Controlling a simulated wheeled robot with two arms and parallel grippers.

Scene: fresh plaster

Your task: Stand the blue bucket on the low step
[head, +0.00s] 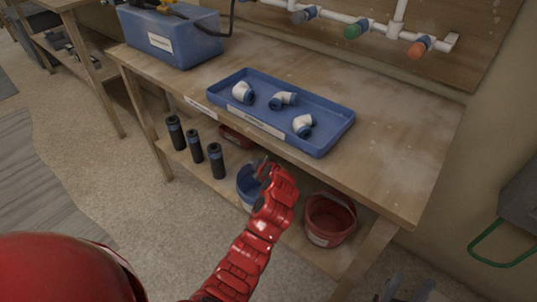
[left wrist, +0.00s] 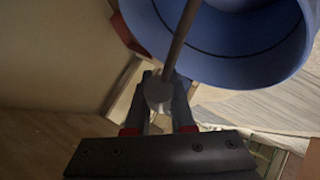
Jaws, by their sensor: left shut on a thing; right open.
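The blue bucket (head: 246,188) is at the lower shelf of the workbench in the head view, partly hidden behind my red left arm. I cannot tell whether its base touches the shelf. In the left wrist view the bucket (left wrist: 235,35) fills the top, with its thin grey bail running down to a pale grip. My left gripper (left wrist: 158,98) is shut on that grip. In the head view my left gripper (head: 263,168) is mostly hidden by its own wrist. My right gripper (head: 406,288) is open and empty at the bottom edge. I cannot make out a low step.
A red bucket (head: 330,219) stands just right of the blue one on the lower shelf (head: 187,158). Several black cylinders (head: 196,146) stand to the left. Above, the bench top (head: 400,150) holds a blue tray (head: 320,110) of white elbows and a blue crate (head: 165,35).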

